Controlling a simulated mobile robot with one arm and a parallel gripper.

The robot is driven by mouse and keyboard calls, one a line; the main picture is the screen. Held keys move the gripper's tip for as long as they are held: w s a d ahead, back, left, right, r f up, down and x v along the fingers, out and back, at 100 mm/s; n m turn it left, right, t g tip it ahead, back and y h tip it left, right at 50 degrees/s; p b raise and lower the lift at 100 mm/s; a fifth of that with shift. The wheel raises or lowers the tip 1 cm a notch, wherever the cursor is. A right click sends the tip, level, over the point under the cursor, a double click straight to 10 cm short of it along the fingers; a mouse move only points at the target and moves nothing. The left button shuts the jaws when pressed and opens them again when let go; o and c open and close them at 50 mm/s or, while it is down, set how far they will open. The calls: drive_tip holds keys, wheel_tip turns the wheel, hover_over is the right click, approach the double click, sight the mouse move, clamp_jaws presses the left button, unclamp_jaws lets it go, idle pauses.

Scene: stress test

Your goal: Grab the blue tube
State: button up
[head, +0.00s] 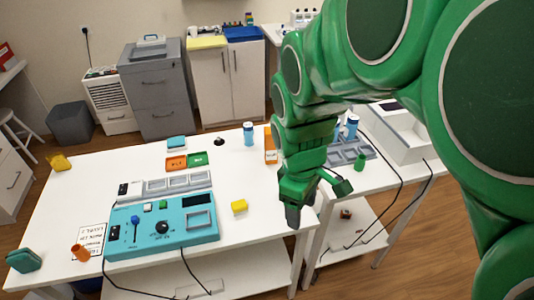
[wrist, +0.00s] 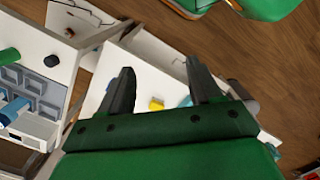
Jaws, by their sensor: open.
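My gripper (head: 318,200) is open and empty above the right end of the white table, apart from both tubes. In the wrist view its two dark fingers (wrist: 160,68) are spread.
A teal control panel (head: 160,226) and a yellow block (head: 239,206) lie on the white table (head: 100,172). Orange and green trays (head: 197,159) lie farther back. A green cup (head: 360,161) stands by the grey tray (head: 345,153). Cables hang at the side table.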

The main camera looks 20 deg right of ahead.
drive_tip(key=w+d+f+n, duration=0.1)
drive_tip(key=w+f+n, duration=0.4)
drive_tip(key=w+n, duration=0.1)
drive_tip(key=w+d+f+n+t, duration=0.1)
drive_tip(key=w+f+n, duration=0.3)
drive_tip(key=w+n, duration=0.2)
drive_tip(key=w+d+f+n+t, duration=0.1)
drive_tip(key=w+d+f+n, duration=0.1)
drive_tip(key=w+f+n, duration=0.3)
drive_tip(key=shift+w+f+n, duration=0.2)
drive_tip(key=shift+w+n, duration=0.1)
drive_tip(key=shift+w, duration=0.45)
drive_tip(key=shift+w+f+n, duration=0.15)
drive_tip(key=shift+w+n, duration=0.15)
drive_tip(key=shift+w, duration=0.4)
drive_tip(key=shift+w+d+f, duration=0.15)
drive_tip(key=shift+w+f, duration=0.05)
drive_tip(key=shift+f, duration=1.1)
drive_tip(key=shift+w+d+f, duration=0.15)
drive_tip(key=shift+d+f, duration=0.05)
drive_tip(key=shift+f, duration=1.15)
drive_tip(key=shift+w+d+f, duration=0.15)
drive_tip(key=shift+w+f, duration=0.05)
drive_tip(key=shift+f, duration=1.1)
drive_tip(key=c, duration=1.1)
drive_tip(key=shift+o, duration=0.2)
